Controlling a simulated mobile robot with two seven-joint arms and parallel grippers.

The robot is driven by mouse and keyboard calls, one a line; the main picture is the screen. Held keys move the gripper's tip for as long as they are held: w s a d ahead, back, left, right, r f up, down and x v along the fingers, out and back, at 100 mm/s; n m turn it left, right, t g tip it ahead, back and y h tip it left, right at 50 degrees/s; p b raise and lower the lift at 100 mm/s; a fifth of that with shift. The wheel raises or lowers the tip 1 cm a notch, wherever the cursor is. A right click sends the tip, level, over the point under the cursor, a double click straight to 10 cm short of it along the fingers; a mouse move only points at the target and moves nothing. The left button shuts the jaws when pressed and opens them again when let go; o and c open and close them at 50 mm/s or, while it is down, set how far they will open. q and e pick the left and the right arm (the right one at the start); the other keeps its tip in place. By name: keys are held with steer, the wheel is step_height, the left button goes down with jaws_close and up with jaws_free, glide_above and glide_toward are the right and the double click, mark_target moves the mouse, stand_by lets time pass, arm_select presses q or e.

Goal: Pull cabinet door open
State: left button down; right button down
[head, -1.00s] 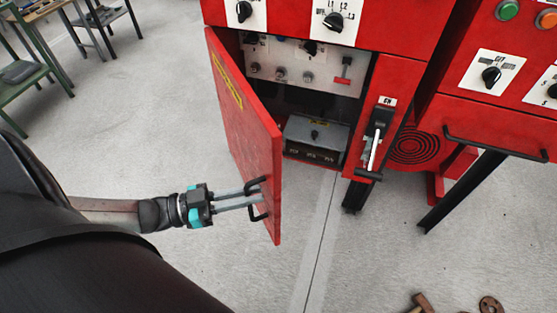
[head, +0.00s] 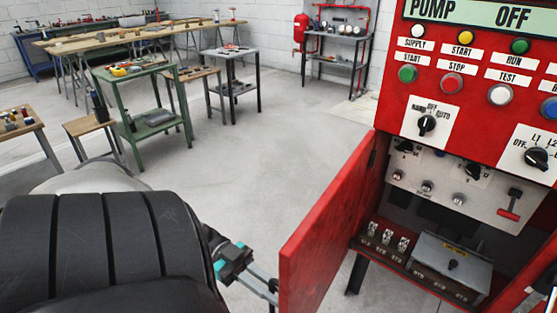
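The red cabinet door (head: 325,235) is swung well open on the pump cabinet, its free edge towards me. My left gripper (head: 267,284) is at the lower middle, on the door's left side. Its two grey fingers show a gap between them and reach to a dark handle (head: 274,286) by the door's edge. The door hides part of the handle and the contact there. The cabinet's interior (head: 400,225) shows switches, knobs and a grey box. My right gripper is not in view.
The cabinet's red upper panel (head: 480,75) carries buttons and rotary switches. A green table (head: 150,120), wooden benches and a small grey table (head: 232,52) stand behind to the left. The floor (head: 260,170) beyond the door is clear.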

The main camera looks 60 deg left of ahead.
arm_select(q)
steer(key=shift+s+a, duration=0.15)
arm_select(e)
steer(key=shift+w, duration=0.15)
arm_select(q)
steer(key=c, duration=1.1)
jaws_free()
steer(key=shift+c, duration=0.2)
steer(key=shift+o, duration=1.3)
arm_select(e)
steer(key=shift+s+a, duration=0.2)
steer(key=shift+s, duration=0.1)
